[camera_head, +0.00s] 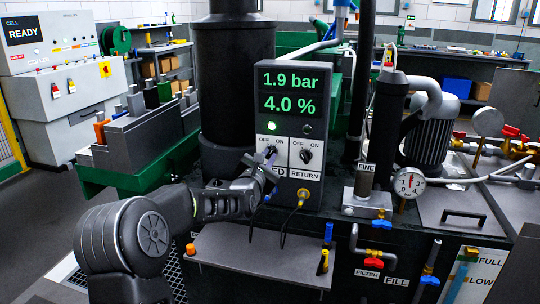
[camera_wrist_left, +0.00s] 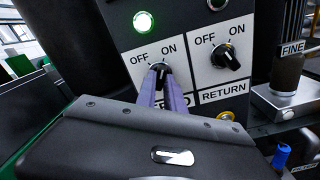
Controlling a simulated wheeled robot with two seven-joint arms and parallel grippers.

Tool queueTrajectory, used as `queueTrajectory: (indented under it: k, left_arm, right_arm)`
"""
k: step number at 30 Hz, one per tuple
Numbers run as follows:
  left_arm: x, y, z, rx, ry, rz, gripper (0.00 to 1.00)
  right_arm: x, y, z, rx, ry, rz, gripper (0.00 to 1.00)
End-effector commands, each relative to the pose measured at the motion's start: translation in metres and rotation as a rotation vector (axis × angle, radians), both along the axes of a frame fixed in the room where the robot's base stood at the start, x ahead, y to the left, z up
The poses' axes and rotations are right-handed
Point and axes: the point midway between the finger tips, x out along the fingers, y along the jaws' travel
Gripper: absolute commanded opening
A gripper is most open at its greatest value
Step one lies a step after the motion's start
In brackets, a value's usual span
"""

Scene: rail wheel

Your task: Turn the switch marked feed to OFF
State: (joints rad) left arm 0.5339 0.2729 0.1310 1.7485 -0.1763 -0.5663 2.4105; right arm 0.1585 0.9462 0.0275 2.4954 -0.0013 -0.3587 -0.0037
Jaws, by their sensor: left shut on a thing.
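The control box (camera_head: 317,80) has two black rotary switches, each with OFF at the left and ON at the right. The left switch (camera_wrist_left: 161,67) sits over a label mostly hidden by my gripper; the letters "ED" show in the head view. My left gripper (camera_wrist_left: 163,80) has its two fingers closed on this knob. In the head view my left gripper (camera_head: 268,158) reaches it from the lower left and covers much of it. The knob's exact pointing direction is hard to tell.
A lit green lamp (camera_head: 271,127) is above the left switch. The display (camera_head: 290,92) reads 1.9 bar and 4.0 %. A cable (camera_head: 294,222) hangs from a yellow socket below RETURN. A grey shelf (camera_head: 260,255) lies below. A FINE filter and gauge (camera_head: 409,183) stand right.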

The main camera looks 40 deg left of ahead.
Motion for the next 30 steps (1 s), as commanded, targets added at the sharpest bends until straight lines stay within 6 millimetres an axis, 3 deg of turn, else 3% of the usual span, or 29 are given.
queueTrajectory:
  k: [8,30]
  left_arm:
    - [0.000,0.000,-0.003,-0.032,-0.010,0.000,0.00]
    - [0.000,0.000,-0.004,-0.318,-0.111,0.000,0.00]
  right_arm:
    - [0.000,0.000,-0.007,0.000,0.000,0.000,0.36]
    - [0.000,0.000,-0.052,0.000,0.000,0.000,0.36]
